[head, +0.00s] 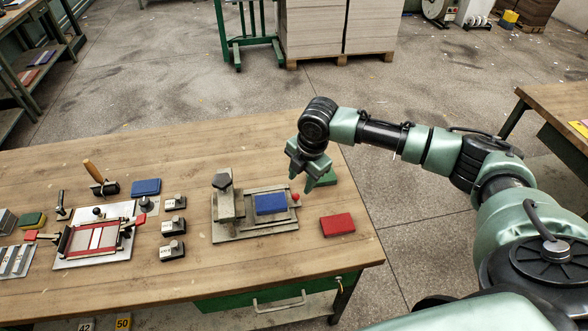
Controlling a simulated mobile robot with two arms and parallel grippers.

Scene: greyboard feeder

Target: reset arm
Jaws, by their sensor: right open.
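My right gripper (314,178) hangs over the right part of the wooden table, fingers pointing down. It is open, and nothing shows between its fingers. It is just right of and behind a metal fixture (227,230) that carries a blue block (270,204) on its plate. A red block (337,225) lies in front and to the right, near the table's right edge. My left gripper is not in view.
The table (190,290) also holds a frame device (94,240) with red handles, several small labelled weights (173,226), another blue block (146,187) and a wooden-handled roller (100,180). Stacked board (315,25) stands on pallets behind. Another table (560,100) is at right.

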